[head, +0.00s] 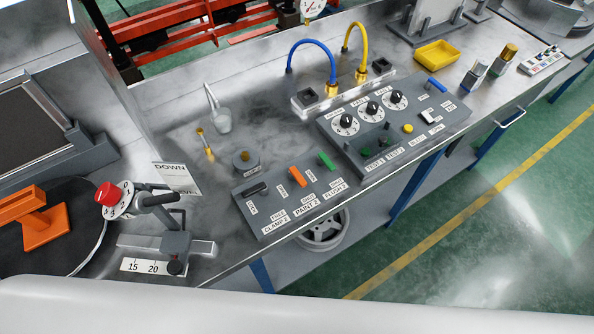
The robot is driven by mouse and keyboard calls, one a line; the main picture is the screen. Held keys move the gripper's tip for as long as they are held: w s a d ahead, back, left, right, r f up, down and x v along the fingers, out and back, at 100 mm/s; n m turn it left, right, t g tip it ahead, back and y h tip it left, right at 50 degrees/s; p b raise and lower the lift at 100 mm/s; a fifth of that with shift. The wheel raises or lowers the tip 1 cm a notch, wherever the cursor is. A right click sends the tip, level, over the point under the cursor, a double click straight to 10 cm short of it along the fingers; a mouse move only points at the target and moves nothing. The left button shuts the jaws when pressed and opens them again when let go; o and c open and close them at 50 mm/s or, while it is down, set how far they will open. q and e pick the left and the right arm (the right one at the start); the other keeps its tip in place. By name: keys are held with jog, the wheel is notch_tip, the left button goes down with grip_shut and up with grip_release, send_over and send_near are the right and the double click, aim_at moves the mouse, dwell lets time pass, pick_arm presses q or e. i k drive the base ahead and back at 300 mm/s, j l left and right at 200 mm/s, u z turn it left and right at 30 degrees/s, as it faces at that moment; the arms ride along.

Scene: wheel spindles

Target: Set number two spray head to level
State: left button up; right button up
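What looks like the number two spray head (150,201) stands at the left of the bench, a dark body with a short arm on a post. A red knob (108,194) sits on a white numbered dial (122,207) at its left. A white card (176,178) behind it reads DOWN at the top, with a lower word partly hidden by the head. I cannot tell clearly at which mark the head stands. Its post rises from a grey sliding block (176,243) above a scale plate (152,266) marked 15 and 20. Neither of my grippers is in view.
A panel (292,205) labelled CLAMP 2, PAINT 2 and FLUSH 2 lies to the right, with a dial panel (392,122) beyond it. A cup (222,123) stands behind. An orange stand (40,226) is at the left. A yellow tray (436,54) is at the back.

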aim_at(131, 205)
jog(key=j+u, duration=0.15)
jog(key=u, duration=0.25)
jog(key=j+u, duration=0.15)
jog(key=u, duration=0.25)
jog(key=j+u, duration=0.15)
jog(key=u, duration=0.25)
